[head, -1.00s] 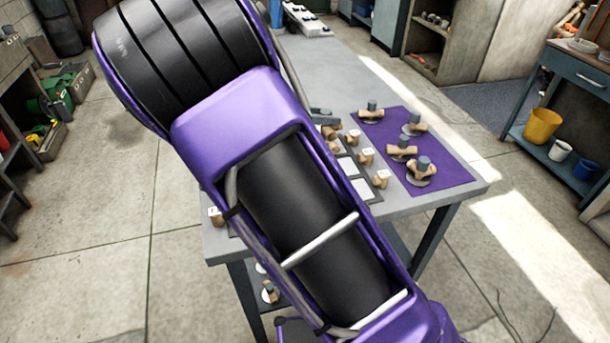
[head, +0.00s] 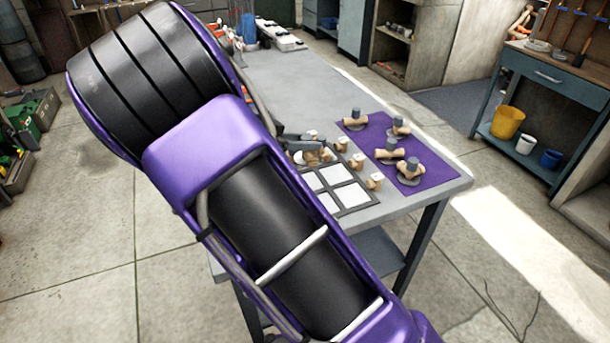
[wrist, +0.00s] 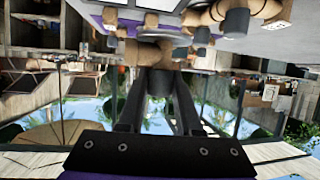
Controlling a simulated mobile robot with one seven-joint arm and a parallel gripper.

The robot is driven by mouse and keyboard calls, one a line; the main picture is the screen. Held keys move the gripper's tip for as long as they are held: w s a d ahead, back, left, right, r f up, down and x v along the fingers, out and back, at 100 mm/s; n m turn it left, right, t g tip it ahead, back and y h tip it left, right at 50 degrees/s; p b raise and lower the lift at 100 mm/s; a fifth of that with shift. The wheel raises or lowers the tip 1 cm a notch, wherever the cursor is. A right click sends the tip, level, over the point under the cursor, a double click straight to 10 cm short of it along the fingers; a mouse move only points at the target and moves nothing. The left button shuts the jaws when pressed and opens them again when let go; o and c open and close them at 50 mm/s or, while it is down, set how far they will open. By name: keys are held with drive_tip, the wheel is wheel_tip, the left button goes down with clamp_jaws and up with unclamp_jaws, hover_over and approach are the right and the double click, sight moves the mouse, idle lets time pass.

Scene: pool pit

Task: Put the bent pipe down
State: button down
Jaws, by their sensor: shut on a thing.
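My gripper (wrist: 156,85) is shut on a tan pipe piece with a grey end, the bent pipe (wrist: 150,54), in the wrist view, which is upside down. The pipe's grey end (wrist: 158,84) sits between the two dark fingers. In the head view my gripper (head: 304,148) is low over the grey table (head: 300,85), just left of the purple mat, and the pipe in it is mostly hidden. I cannot tell whether the pipe touches the table.
Several tan pipe pieces with grey parts stand on the purple mat (head: 440,168). Small tan pieces with white labels (head: 357,160) stand beside it. A dark board with white squares (head: 347,196) lies near the table's front. The table's far middle is clear.

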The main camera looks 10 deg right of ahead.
wheel_tip(320, 180, down, 7)
drive_tip(key=shift+f, duration=0.2)
idle(0.3)
drive_tip(key=shift+f+b, duration=0.15)
drive_tip(key=shift+b, duration=0.25)
drive_tip(key=c, duration=0.6)
unclamp_jaws()
drive_tip(key=shift+r+p, duration=0.3)
drive_tip(key=shift+p, duration=0.05)
drive_tip(key=v, duration=1.1)
drive_tip(key=shift+s+a, duration=0.2)
drive_tip(key=shift+a, duration=0.2)
